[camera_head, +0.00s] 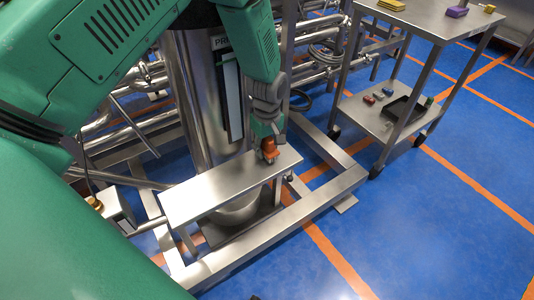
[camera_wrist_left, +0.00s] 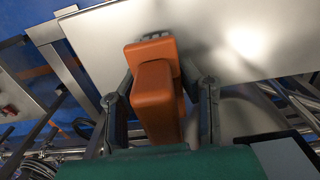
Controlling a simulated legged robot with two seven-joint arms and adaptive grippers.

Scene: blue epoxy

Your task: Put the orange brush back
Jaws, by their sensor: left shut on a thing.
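The orange brush (camera_head: 269,149) is at the right end of a steel shelf (camera_head: 215,187) in the head view. In the left wrist view the orange brush (camera_wrist_left: 157,88) stands between the two fingers, its far end over or against the shelf plate (camera_wrist_left: 190,35). My left gripper (camera_head: 268,140) is shut on the brush, coming down from above; it also shows in the left wrist view (camera_wrist_left: 160,105). I cannot tell whether the brush touches the shelf. The right gripper is not in view.
A steel tank (camera_head: 205,95) stands right behind the shelf, with pipes around it. A wheeled steel cart (camera_head: 425,15) at the upper right carries a yellow block (camera_head: 391,4) and a purple block (camera_head: 457,11); small items lie on its lower shelf. Blue floor at the right is clear.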

